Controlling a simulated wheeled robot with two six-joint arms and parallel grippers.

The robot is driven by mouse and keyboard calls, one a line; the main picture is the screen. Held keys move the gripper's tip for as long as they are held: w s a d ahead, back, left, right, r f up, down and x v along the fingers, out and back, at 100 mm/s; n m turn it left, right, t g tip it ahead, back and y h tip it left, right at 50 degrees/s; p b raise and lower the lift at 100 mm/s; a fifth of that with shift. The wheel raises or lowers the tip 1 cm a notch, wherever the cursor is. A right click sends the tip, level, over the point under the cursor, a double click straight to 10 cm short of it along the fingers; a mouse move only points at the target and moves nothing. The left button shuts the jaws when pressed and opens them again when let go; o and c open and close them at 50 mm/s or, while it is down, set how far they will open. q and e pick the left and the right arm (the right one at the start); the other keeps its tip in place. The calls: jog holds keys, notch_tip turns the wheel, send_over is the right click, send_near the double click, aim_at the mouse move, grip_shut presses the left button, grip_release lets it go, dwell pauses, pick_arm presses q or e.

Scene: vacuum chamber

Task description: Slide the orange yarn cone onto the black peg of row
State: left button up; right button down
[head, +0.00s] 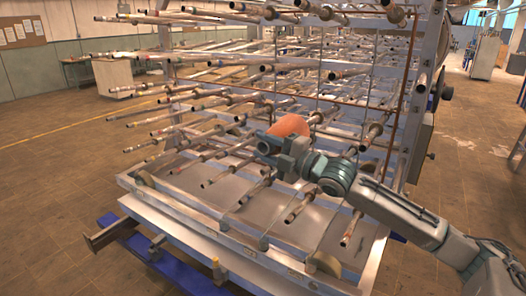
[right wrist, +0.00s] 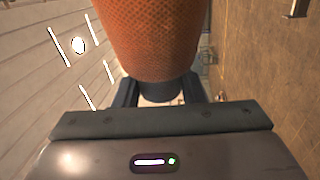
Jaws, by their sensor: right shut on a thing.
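The orange yarn cone (head: 290,125) is in my right gripper (head: 272,145), in front of the peg rack in the head view. In the right wrist view the cone (right wrist: 158,40) fills the top middle, and its dark lower end (right wrist: 158,90) sits between the two fingers. The gripper is shut on that end. In the head view the gripper hides part of the cone and some pegs behind it. I cannot tell whether the cone touches a peg. I cannot single out the black peg among the many dark-tipped pegs. My left gripper is not in view.
A metal rack (head: 412,95) carries many rows of long pegs pointing out to the left and front, close around the cone. Its lower frame has a metal tray (head: 235,190) and a blue base (head: 165,268). Open floor (head: 50,190) lies to the left.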

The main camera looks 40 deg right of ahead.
jog(key=shift+w+d+b, duration=0.3)
jog(key=shift+d+b, duration=0.15)
jog(key=shift+d, duration=0.3)
jog(key=shift+b, duration=0.3)
dwell(1.1)
jog(key=shift+w+d+f+b, duration=0.1)
jog(key=shift+d+f+b, duration=0.05)
jog(key=shift+d+b, duration=0.15)
jog(key=shift+w+d+b, duration=0.35)
jog(key=shift+d+b, duration=0.55)
jog(key=shift+b, duration=0.05)
jog(key=shift+w+d+f+b, duration=0.1)
jog(key=shift+w+d+b, duration=0.15)
jog(key=shift+d+b, duration=0.45)
jog(key=shift+w+d+f+b, duration=0.1)
jog(key=shift+w+d+b, duration=0.25)
jog(key=shift+b, duration=0.55)
jog(key=shift+s+r, duration=0.1)
jog(key=shift+b, duration=1.1)
